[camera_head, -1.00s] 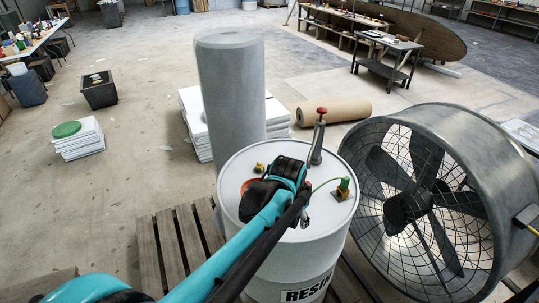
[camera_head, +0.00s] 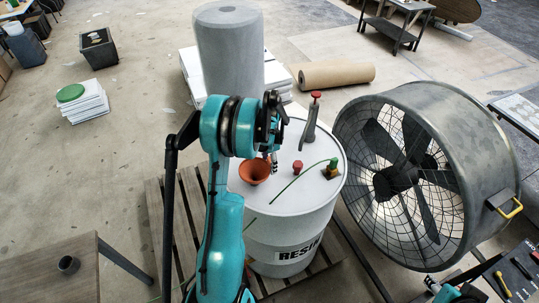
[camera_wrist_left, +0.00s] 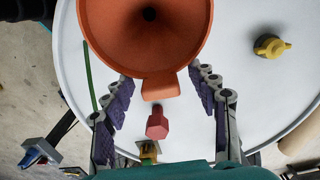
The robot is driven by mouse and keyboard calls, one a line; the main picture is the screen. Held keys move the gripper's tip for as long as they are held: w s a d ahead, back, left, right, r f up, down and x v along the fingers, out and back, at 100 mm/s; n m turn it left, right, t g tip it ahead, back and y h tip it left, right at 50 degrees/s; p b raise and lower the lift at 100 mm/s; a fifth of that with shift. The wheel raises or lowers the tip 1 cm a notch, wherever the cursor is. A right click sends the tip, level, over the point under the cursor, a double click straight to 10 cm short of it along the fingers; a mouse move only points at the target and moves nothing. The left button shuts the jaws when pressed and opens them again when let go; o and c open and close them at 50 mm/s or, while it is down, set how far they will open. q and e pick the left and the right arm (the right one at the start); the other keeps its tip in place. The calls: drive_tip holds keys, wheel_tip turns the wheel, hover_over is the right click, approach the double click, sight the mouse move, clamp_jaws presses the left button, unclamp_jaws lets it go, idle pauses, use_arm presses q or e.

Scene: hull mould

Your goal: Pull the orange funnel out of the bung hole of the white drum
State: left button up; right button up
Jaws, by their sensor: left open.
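The orange funnel (camera_head: 255,173) stands mouth up on the top of the white drum (camera_head: 290,255), which is marked RESIN. Its spout and the bung hole are hidden. In the left wrist view the funnel (camera_wrist_left: 145,35) fills the top middle, its small tab pointing toward my gripper. My left gripper (camera_head: 274,160) is just above and to the right of the funnel in the head view. Its fingers (camera_wrist_left: 160,84) are open, one on each side of the tab, with no clear contact. My right gripper (camera_head: 432,285) is partly in view at the bottom right, its jaws unclear.
On the drum top are a red plug (camera_head: 297,167), a brass-and-green fitting (camera_head: 332,169) with a thin green line, and a red-topped grey pump (camera_head: 309,122). A yellow cap (camera_wrist_left: 271,46) shows in the wrist view. A large fan (camera_head: 440,170) stands close right; a grey cylinder (camera_head: 230,50) stands behind.

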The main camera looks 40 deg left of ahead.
sight(257, 175)
use_arm(q)
drive_tip(key=shift+f, duration=1.5)
drive_tip(key=c, duration=1.3)
drive_tip(key=shift+o, duration=0.6)
